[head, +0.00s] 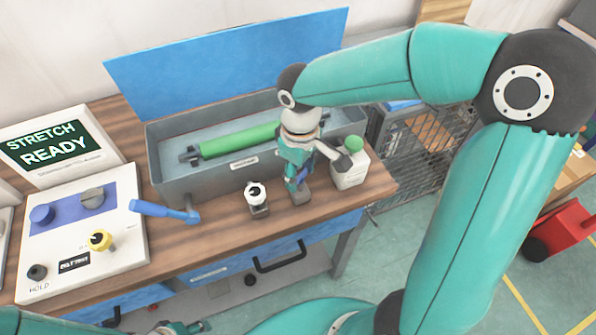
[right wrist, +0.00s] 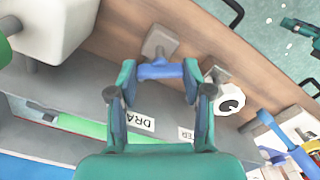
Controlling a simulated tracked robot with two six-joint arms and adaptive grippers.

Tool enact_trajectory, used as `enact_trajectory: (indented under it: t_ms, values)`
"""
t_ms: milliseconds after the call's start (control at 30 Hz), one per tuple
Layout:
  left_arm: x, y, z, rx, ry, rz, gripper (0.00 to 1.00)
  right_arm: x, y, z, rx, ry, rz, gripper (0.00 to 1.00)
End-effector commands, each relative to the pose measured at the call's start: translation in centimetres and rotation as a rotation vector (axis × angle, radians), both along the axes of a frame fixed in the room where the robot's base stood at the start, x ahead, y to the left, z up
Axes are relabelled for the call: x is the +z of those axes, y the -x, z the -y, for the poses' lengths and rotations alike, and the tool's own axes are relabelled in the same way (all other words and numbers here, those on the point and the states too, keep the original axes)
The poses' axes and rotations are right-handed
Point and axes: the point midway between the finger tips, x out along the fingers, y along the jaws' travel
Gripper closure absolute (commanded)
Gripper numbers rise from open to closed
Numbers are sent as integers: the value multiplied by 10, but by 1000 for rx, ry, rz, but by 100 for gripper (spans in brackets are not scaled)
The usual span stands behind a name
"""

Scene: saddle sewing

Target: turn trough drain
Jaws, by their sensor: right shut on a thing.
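The grey trough (head: 170,150) sits on the wooden bench with a green roller (head: 238,140) lying in it. In the right wrist view a label reading "DRA" (right wrist: 140,122) shows on its front wall. My right gripper (head: 297,180) is at the trough's front right. It is shut on a blue drain handle (right wrist: 160,71), which sits at a grey block (right wrist: 159,43) between its fingertips. In the head view the gripper mostly hides this handle; the grey block (head: 300,195) shows below it. My left gripper (head: 182,328) is partly visible at the bottom edge, its fingers unclear.
A white jug (head: 350,172) with a green cap stands just right of my right gripper. A white round knob (head: 255,192) is just left of it. A blue crank lever (head: 165,211) juts out farther left, beside a control panel (head: 125,215). A screen (head: 52,147) reads "STRETCH READY".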

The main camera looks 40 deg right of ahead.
Motion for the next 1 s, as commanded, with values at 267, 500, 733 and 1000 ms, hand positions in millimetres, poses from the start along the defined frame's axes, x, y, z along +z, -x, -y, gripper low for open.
enact_trajectory:
  t_ms: [267,500,733,1000]
  values:
    - [0,0,0,0,0,0,60,1,-1,1,162,-1,4,85]
    - [0,0,0,0,0,0,60,1,-1,1,223,0,5,85]
    - [0,0,0,0,0,0,60,1,-1,1,232,1,6,85]
    - [0,0,0,0,0,0,60,1,-1,2,230,1,6,37]
